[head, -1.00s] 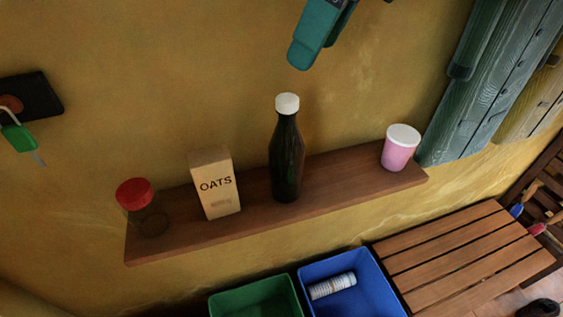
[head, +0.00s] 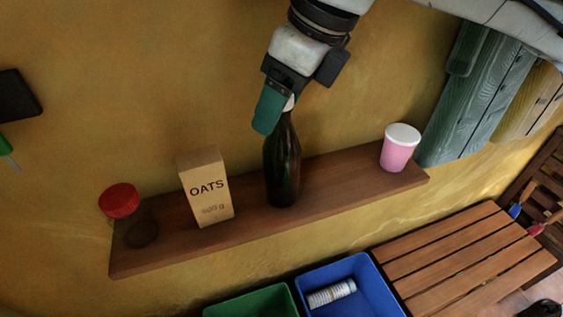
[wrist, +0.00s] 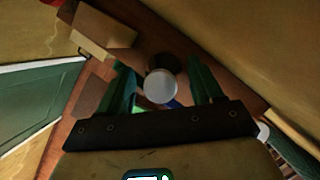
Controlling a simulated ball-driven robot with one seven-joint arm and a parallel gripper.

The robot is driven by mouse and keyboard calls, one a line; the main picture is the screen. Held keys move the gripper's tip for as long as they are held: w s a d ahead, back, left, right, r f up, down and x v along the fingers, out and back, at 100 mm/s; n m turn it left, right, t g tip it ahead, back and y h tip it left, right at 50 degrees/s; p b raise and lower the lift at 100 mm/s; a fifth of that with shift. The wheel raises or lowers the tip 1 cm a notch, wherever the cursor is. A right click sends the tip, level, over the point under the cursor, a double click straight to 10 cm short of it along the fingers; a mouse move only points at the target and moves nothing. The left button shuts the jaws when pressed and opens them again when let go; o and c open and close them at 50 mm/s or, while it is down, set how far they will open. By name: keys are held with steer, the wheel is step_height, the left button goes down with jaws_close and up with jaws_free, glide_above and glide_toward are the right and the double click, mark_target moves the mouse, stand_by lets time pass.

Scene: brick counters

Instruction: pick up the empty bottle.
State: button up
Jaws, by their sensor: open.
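The dark glass bottle (head: 283,170) stands upright on the wooden wall shelf (head: 340,178), between the oats box and the pink cup. My gripper (head: 272,110) is above the shelf at the bottle's top and partly covers its white cap in the head view. In the wrist view the white cap (wrist: 160,87) lies between the two open teal fingers of my gripper (wrist: 162,88), with gaps on both sides. Whether the bottle is empty cannot be told through the dark glass.
An oats box (head: 206,188) and a red-lidded jar (head: 130,215) stand left of the bottle. A pink cup (head: 400,150) stands to its right. Below are a green bin (head: 250,303), a blue bin (head: 375,290) holding a can (head: 331,293), and a slatted bench (head: 455,255).

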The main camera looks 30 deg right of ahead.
steer(key=shift+w+a+f, duration=0.15)
steer(key=shift+w+f, duration=0.05)
steer(key=shift+f, duration=0.45)
steer(key=shift+c, duration=0.4)
jaws_close()
